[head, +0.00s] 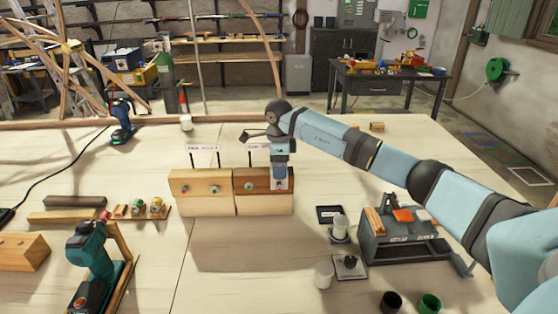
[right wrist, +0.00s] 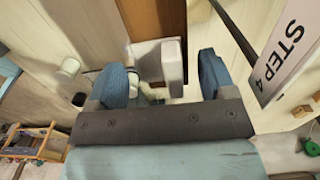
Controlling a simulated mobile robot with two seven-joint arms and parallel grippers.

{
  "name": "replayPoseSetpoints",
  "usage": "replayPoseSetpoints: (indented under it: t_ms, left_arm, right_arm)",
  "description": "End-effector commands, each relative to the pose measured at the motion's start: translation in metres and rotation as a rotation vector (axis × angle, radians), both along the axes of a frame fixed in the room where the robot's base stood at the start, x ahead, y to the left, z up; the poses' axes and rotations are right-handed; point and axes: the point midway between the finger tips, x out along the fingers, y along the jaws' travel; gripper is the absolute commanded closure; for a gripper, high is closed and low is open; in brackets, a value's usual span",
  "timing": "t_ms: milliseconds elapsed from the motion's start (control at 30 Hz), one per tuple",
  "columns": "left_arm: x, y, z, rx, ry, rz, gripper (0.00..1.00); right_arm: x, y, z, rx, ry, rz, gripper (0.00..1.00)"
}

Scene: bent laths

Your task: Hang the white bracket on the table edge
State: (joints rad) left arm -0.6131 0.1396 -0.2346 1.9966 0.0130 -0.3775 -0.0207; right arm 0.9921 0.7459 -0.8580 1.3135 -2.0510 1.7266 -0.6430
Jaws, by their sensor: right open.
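The white bracket (right wrist: 172,62) shows in the right wrist view as a pale angular piece below a brown wooden face. My right gripper (right wrist: 163,75) has its two blue fingers spread on either side of the bracket, with visible gaps. In the head view the right gripper (head: 281,184) points down at the front of the right wooden block (head: 248,204). The gripper largely covers the bracket there, and how it sits on the block cannot be told. The wooden table (head: 235,258) has its far edge behind the blocks. My left gripper is not in view.
The left wooden block (head: 200,205) adjoins the right one. Small signs stand behind them; one (right wrist: 288,45) reads "STEP 4". A grey stand (head: 400,248) and white cylinders (head: 323,275) are at right. A teal drill (head: 92,262) is front left. The middle front is clear.

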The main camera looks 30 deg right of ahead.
Motion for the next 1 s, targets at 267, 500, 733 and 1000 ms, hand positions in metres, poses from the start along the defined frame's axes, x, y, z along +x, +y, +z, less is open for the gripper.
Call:
replayPoseSetpoints:
  t_ms: [267,500,733,1000]
  left_arm:
    - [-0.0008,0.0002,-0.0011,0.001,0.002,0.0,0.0]
    - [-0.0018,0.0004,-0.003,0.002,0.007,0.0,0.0]
    - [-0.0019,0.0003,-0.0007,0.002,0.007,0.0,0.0]
    - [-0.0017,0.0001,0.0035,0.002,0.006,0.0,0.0]
  right_arm:
    - [0.0001,-0.0001,0.0002,-0.001,0.001,0.0,0.58]
    - [0.0002,-0.0005,0.001,-0.001,-0.001,-0.001,0.75]
    - [-0.0017,0.0002,0.0033,-0.002,-0.001,-0.002,0.75]
    - [-0.0022,0.0011,0.009,-0.001,-0.001,-0.001,0.75]
